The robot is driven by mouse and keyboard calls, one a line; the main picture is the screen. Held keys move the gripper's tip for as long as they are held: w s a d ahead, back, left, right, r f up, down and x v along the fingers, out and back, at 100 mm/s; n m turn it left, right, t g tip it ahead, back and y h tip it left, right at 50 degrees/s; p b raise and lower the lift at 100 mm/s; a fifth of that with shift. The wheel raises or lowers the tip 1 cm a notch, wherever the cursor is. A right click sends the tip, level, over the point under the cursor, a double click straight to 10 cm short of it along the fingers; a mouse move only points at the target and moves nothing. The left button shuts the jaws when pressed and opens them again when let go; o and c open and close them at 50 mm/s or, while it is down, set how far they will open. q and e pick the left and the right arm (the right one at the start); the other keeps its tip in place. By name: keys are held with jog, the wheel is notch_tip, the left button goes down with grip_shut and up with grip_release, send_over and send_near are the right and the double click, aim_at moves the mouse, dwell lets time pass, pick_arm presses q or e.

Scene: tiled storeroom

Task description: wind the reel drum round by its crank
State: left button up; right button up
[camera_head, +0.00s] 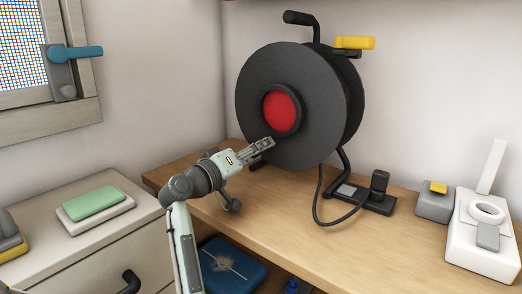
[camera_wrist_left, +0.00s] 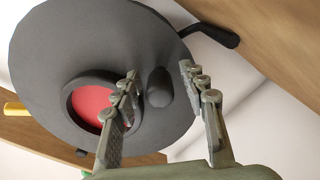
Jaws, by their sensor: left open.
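The reel drum (camera_head: 315,95) is a large dark grey disc with a red centre (camera_head: 281,111), upright on the wooden bench. In the left wrist view the drum (camera_wrist_left: 100,30) fills the upper left, with its red centre (camera_wrist_left: 92,104). The crank's dark knob (camera_wrist_left: 159,88) stands out from the drum face beside the red centre. My left gripper (camera_head: 271,143) is at the lower part of the drum face and hides the knob in the head view. In the left wrist view the left gripper (camera_wrist_left: 159,74) is open, its fingers on either side of the knob, with gaps showing. My right gripper is out of view.
A black top handle (camera_head: 300,18) and a yellow lever (camera_head: 355,43) sit above the drum. A cable (camera_head: 321,205) loops to a black base (camera_head: 375,202). A grey box (camera_head: 434,205) and a white device (camera_head: 482,255) stand at right. The bench front (camera_head: 300,240) is clear.

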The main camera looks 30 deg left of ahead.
pick_arm(q)
jog(key=shift+s, duration=0.1)
jog(key=shift+c, duration=0.9)
grip_shut()
